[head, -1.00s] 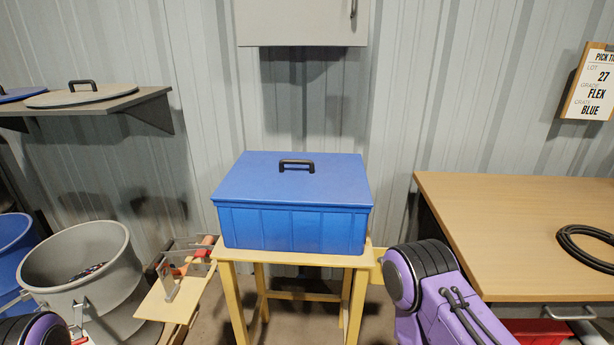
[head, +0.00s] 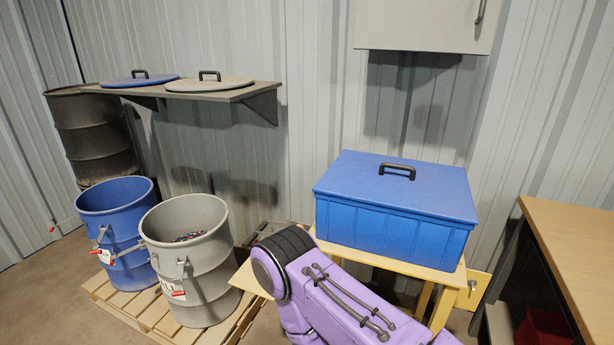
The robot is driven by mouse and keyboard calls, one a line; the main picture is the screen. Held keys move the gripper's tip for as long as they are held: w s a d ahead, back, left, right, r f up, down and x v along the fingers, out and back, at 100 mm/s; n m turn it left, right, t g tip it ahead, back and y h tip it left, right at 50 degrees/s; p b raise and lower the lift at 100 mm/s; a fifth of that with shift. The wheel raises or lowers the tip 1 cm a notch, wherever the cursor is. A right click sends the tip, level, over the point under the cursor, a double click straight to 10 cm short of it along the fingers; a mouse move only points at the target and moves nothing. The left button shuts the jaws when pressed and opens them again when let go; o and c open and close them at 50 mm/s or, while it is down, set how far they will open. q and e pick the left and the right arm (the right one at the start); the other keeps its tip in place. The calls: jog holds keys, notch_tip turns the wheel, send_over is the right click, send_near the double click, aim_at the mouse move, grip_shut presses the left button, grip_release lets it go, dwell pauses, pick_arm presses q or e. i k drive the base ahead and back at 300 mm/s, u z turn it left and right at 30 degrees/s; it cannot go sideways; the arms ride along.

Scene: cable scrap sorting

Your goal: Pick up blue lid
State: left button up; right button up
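A round blue lid (head: 139,79) with a black handle lies flat on the left part of the wall shelf. A blue crate (head: 392,230) stands on a small yellow table, closed by a flat blue cover (head: 397,184) that also has a black handle. Part of my purple arm shows at the bottom centre, in front of the crate's table. Neither gripper is in view, so I cannot tell whether they are open or shut.
A grey round lid (head: 210,84) lies beside the blue one on the shelf (head: 238,96). Below stand an open blue drum (head: 118,225) and an open grey drum (head: 200,260) with scraps, on a pallet (head: 112,303). A wooden table (head: 575,240) is at the right.

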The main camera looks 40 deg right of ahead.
aim_at(443, 191)
jog(key=u, duration=0.35)
jog(key=i, duration=0.9)
jog(key=z, duration=3.55)
